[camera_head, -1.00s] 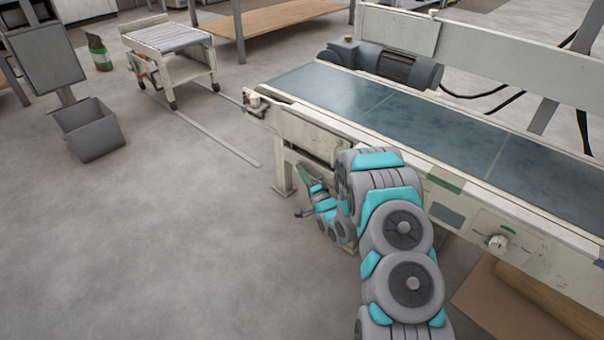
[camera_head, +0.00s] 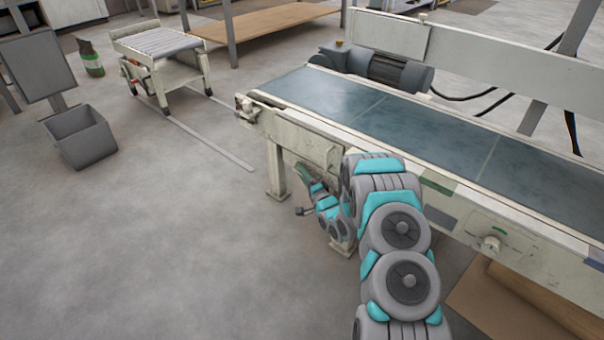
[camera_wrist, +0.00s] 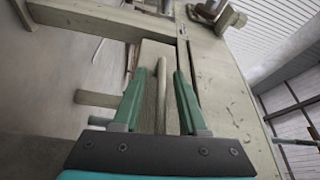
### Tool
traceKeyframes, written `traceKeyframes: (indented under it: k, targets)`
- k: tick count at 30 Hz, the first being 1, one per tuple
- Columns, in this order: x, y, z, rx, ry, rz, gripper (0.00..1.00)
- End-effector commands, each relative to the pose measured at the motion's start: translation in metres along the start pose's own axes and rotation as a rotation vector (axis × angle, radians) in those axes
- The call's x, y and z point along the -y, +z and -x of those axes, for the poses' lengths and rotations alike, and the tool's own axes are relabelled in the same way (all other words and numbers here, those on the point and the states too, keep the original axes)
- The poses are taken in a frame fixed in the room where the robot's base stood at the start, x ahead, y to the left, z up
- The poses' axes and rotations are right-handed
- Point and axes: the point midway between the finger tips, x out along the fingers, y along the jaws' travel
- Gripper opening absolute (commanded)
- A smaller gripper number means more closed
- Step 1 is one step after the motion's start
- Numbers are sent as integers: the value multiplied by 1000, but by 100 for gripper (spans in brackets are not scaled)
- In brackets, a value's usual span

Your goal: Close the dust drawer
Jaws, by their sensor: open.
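In the wrist view, a pale cream panel with an upright bar handle (camera_wrist: 160,97) shows between the fingers of my gripper (camera_wrist: 160,76). The panel looks like the front of the dust drawer (camera_wrist: 151,53). My gripper is open, with one green finger on each side of the handle. I cannot tell whether either finger touches it. In the head view, my arm reaches down beside the conveyor frame and largely hides the drawer. How far the drawer stands out cannot be told.
The conveyor (camera_head: 420,135) with its blue-grey belt runs across the right. A cardboard sheet (camera_head: 480,300) lies at the lower right. The floor at left is clear.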

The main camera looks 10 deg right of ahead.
Motion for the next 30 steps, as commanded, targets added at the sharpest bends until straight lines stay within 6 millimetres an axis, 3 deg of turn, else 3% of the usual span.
traceKeyframes:
  k: [8,21,30]
  targets:
    - [0,-1,9,0,0,0,42]
    - [-2,-1,72,-1,5,-2,42]
    - [0,0,78,0,0,0,42]
